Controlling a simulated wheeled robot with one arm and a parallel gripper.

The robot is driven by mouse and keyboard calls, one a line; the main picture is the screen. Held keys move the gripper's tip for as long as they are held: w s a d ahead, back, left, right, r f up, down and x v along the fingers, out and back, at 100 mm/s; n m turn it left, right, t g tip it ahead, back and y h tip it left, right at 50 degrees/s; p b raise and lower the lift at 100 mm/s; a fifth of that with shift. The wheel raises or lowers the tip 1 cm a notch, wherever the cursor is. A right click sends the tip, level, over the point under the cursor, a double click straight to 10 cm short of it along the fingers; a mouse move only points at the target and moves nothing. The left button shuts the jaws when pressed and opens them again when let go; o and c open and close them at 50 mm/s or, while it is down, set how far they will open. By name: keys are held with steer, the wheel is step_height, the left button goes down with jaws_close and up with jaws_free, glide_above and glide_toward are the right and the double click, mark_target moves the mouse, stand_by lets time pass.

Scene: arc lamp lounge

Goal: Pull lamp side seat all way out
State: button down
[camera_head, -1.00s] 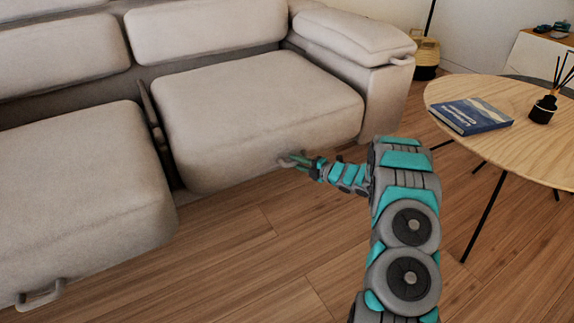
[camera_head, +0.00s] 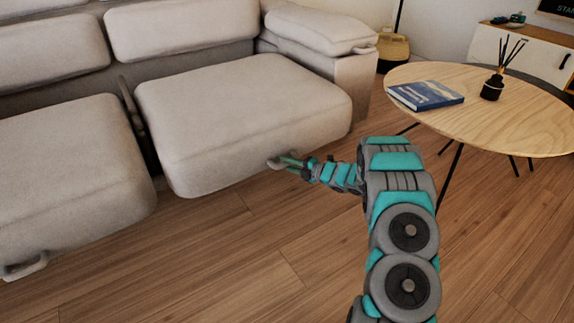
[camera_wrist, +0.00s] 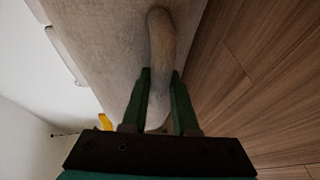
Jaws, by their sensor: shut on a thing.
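The lamp side seat (camera_head: 250,100) is the right light-grey sofa cushion, on the side of the lamp pole. It stands out past the front of the armrest beside it. A loop handle (camera_head: 275,164) is on its lower front; it also shows in the wrist view (camera_wrist: 161,40). My gripper (camera_head: 286,162) is shut on this handle. In the wrist view its two green fingers (camera_wrist: 160,85) lie on either side of the handle bar. The lower part of the handle is partly hidden by the gripper.
The left seat (camera_head: 65,170) has its own handle (camera_head: 25,266). A round wooden table (camera_head: 490,125) with a blue book (camera_head: 425,95) and a black reed diffuser (camera_head: 492,87) stands to the right of my arm. The wooden floor (camera_head: 220,260) in front of the sofa is clear.

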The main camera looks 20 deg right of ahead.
steer(key=shift+s+f, duration=0.15)
steer(key=c, duration=0.7)
jaws_free()
steer(key=shift+d, duration=0.15)
steer(key=v, duration=0.8)
steer(key=shift+p, duration=0.35)
